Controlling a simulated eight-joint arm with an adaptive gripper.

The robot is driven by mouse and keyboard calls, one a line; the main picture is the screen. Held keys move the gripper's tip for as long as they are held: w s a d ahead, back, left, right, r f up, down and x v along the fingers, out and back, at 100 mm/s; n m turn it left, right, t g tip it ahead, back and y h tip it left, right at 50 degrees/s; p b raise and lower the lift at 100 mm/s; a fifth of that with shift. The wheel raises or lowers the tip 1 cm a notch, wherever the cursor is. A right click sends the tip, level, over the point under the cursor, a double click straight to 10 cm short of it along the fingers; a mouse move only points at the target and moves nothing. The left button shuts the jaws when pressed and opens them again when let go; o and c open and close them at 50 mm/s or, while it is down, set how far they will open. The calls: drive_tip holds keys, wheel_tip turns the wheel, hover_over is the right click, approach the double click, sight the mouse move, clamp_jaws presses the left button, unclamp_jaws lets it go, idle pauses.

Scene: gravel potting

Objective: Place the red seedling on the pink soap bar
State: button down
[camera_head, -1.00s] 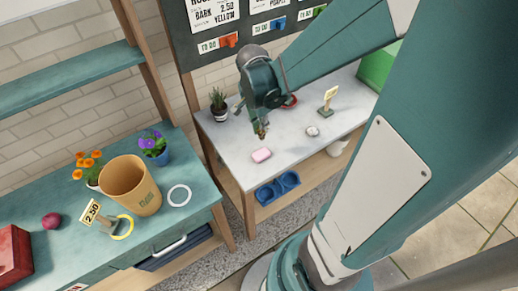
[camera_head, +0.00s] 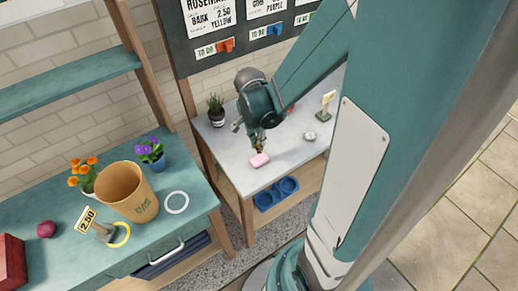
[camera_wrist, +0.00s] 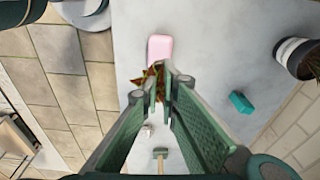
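The pink soap bar (camera_head: 259,160) lies on the pale tabletop (camera_head: 225,150) in the head view. It also shows in the wrist view (camera_wrist: 160,47), just beyond my fingertips. My gripper (camera_head: 259,147) points down just above the soap. In the wrist view my gripper (camera_wrist: 167,77) has its fingertips close together on the red seedling (camera_wrist: 153,83), whose red and green leaves stick out between and beside them. The seedling's lower part is hidden by the fingers. I cannot tell whether it touches the soap.
A potted plant (camera_head: 216,111) stands on the tabletop's back left. A small round object (camera_head: 310,136) and a sign stand (camera_head: 327,105) are to the right. A teal block (camera_wrist: 241,102) lies near my gripper in the wrist view.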

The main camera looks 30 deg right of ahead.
sight(257, 149)
drive_tip(key=shift+f, duration=0.1)
idle(0.3)
drive_tip(key=shift+f+b, duration=0.4)
drive_tip(key=shift+f, duration=1.65)
drive_tip(key=shift+f, duration=0.15)
drive_tip(key=c, duration=2.7)
unclamp_jaws()
drive_tip(key=shift+o, duration=0.2)
wheel_tip(257, 149, up, 12)
drive_tip(key=a+p, duration=0.1)
drive_tip(key=p, duration=0.1)
drive_tip(key=shift+s+a, duration=0.15)
drive_tip(key=shift+a, duration=0.05)
